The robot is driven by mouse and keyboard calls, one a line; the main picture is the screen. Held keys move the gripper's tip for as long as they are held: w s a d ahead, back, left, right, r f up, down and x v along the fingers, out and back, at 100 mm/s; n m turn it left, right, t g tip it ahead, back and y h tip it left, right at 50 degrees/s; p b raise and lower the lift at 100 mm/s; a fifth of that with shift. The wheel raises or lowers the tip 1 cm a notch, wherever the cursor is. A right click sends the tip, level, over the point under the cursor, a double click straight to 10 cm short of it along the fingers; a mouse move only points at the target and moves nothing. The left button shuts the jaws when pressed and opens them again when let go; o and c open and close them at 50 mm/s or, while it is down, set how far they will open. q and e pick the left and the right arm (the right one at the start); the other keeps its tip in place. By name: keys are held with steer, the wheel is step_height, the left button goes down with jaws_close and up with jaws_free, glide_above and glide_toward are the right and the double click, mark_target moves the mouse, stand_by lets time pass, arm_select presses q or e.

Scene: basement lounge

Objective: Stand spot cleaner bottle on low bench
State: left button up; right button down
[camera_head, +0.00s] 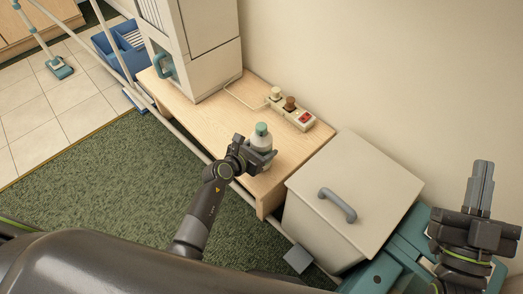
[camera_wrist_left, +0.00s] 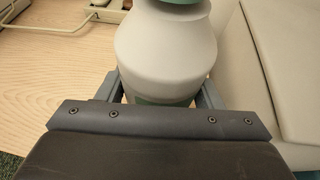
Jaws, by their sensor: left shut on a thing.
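The spot cleaner bottle (camera_head: 261,138) is pale with a green cap and looks upright over the near end of the low wooden bench (camera_head: 212,117). My left gripper (camera_head: 259,158) is shut on the bottle. In the left wrist view the bottle's pale body (camera_wrist_left: 167,50) stands between the two fingers, with a green band low down. The bench top (camera_wrist_left: 60,68) shows behind it. The bottle's base is hidden, so I cannot tell whether it touches the bench. My right gripper (camera_head: 481,187) is at the far right, empty, its fingers together.
A power strip (camera_head: 291,108) with plugs and a red switch lies along the bench's wall side. A tall pale cabinet (camera_head: 196,45) stands on the far end. A lidded pale bin (camera_head: 355,190) with a grey handle stands close right of the bench. The bench middle is clear.

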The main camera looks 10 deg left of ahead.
arm_select(q)
steer(key=shift+f, duration=0.3)
arm_select(e)
steer(key=shift+s+a+r+n+t+y, duration=0.2)
steer(key=shift+s+r+n+t+y, duration=0.1)
steer(key=shift+s+r+t, duration=0.3)
steer(key=shift+s+a+r+n+t+y, duration=0.2)
steer(key=shift+s+r+n+t+y, duration=0.15)
steer(key=shift+r, duration=0.4)
arm_select(q)
steer(key=shift+f, duration=0.15)
arm_select(e)
steer(key=shift+s+a+r+t+y, duration=0.1)
steer(key=shift+s+r+t+y, duration=0.15)
steer(key=shift+t, duration=0.1)
arm_select(q)
steer(key=o, duration=1.3)
arm_select(e)
steer(key=shift+r+n, duration=0.15)
steer(key=shift+n, duration=0.1)
